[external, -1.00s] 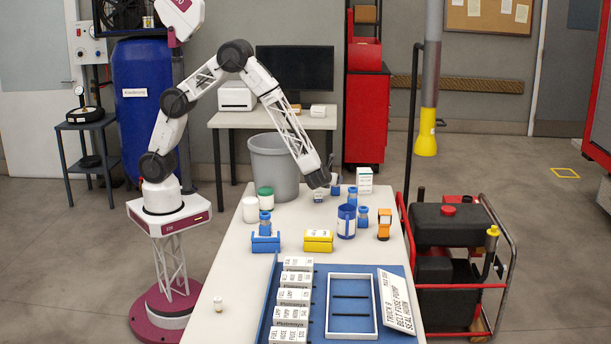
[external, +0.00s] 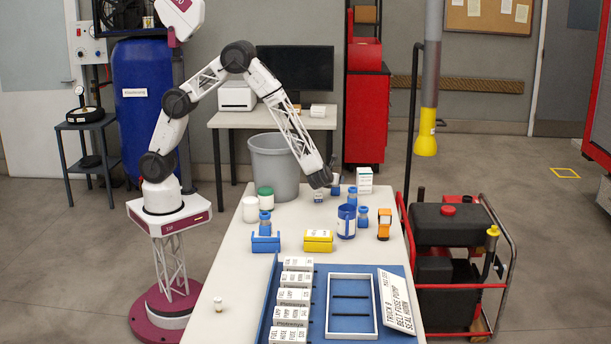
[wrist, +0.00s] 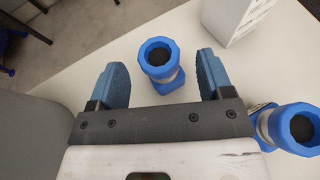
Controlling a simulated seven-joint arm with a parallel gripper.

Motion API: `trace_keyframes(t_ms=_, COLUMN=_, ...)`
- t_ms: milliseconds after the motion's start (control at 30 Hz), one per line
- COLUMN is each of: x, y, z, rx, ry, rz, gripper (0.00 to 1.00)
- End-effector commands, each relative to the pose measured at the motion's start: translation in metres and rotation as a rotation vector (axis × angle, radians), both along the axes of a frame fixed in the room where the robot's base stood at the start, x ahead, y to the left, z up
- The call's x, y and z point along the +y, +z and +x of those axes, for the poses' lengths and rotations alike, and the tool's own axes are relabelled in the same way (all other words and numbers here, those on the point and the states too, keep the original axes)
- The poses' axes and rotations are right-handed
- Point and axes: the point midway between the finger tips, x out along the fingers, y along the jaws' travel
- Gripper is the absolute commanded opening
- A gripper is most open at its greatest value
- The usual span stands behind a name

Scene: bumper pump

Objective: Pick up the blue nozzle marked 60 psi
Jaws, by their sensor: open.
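My gripper (wrist: 161,75) is open, its two blue fingers on either side of a blue nozzle (wrist: 158,56) with a dark round opening. The nozzle stands between the fingers with gaps, not gripped. A second blue nozzle (wrist: 292,128) stands to the right, outside the right finger. In the external view my gripper (external: 326,183) is low over the far part of the table, beside a small blue nozzle (external: 336,186). Other blue nozzles (external: 352,196) (external: 363,217) (external: 265,223) stand nearer. I cannot read any psi marking on them.
A white box (wrist: 238,18) stands just beyond the nozzles; it also shows in the external view (external: 364,180). A blue cup (external: 346,222), an orange item (external: 384,224) and a yellow block (external: 318,240) stand nearer. A grey bin (external: 273,165) is beside the table's left edge.

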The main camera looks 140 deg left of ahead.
Motion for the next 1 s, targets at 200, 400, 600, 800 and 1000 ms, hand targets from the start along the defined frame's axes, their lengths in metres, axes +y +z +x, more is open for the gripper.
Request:
trace_keyframes(t_ms=200, x=0.012, y=-0.004, z=-0.006, rx=0.000, ry=0.002, rz=0.000, gripper=0.73)
trace_keyframes(t_ms=400, x=0.031, y=-0.012, z=-0.016, rx=0.001, ry=0.002, rz=0.000, gripper=0.73)
trace_keyframes(t_ms=600, x=0.043, y=-0.017, z=-0.021, rx=-0.001, ry=0.001, rz=-0.003, gripper=0.73)
trace_keyframes(t_ms=800, x=0.044, y=-0.017, z=-0.021, rx=-0.001, ry=0.000, rz=-0.002, gripper=0.73)
trace_keyframes(t_ms=1000, x=0.044, y=-0.017, z=-0.021, rx=-0.001, ry=0.000, rz=-0.002, gripper=0.73)
